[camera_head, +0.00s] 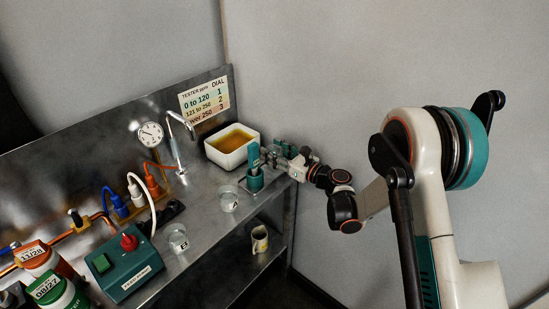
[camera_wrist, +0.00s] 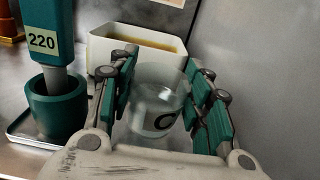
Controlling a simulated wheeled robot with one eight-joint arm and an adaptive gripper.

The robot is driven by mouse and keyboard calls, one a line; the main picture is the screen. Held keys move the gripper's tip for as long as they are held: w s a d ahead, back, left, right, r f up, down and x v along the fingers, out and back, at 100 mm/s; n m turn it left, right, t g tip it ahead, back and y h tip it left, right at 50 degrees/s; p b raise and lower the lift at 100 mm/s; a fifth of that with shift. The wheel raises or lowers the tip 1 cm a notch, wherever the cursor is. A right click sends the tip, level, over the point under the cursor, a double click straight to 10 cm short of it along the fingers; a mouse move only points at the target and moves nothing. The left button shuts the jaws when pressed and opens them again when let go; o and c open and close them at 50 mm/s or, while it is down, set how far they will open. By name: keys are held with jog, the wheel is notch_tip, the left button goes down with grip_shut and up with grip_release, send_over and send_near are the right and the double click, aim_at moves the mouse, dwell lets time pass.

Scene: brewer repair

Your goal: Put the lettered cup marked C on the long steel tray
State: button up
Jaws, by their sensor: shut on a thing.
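The clear cup marked C (camera_wrist: 158,105) is between the teal finger pads of my gripper (camera_wrist: 163,75) in the wrist view. My gripper is shut on it, and the black C faces the wrist. In the head view my gripper (camera_head: 280,151) is at the far right end of the steel bench, and I cannot make out the cup there. A steel tray with a raised rim (camera_wrist: 24,143) shows under the teal holder, left of the gripper. I cannot tell its full length or whether it is the long one.
The teal holder (camera_wrist: 57,113) holds a tester marked 220 (camera_wrist: 47,30). A white tub of amber liquid (camera_head: 228,158) stands behind the gripper. Cups A (camera_head: 229,204) and E (camera_head: 178,241) stand on the bench. A mug (camera_head: 260,240) is on the lower shelf.

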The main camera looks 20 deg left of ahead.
jog(key=shift+f, duration=0.75)
jog(key=shift+f, duration=0.1)
jog(key=shift+f+b, duration=0.1)
jog(key=shift+b, duration=0.2)
jog(key=o, duration=1.1)
jog(key=shift+d+r+p, duration=0.2)
jog(key=shift+r+p, duration=0.05)
jog(key=shift+p, duration=0.05)
jog(key=p+v, duration=0.2)
jog(key=v, duration=0.9)
jog(key=shift+s+d+f, duration=0.1)
jog(key=shift+s+d, duration=0.1)
jog(key=shift+d, duration=0.05)
jog(key=shift+s, duration=0.1)
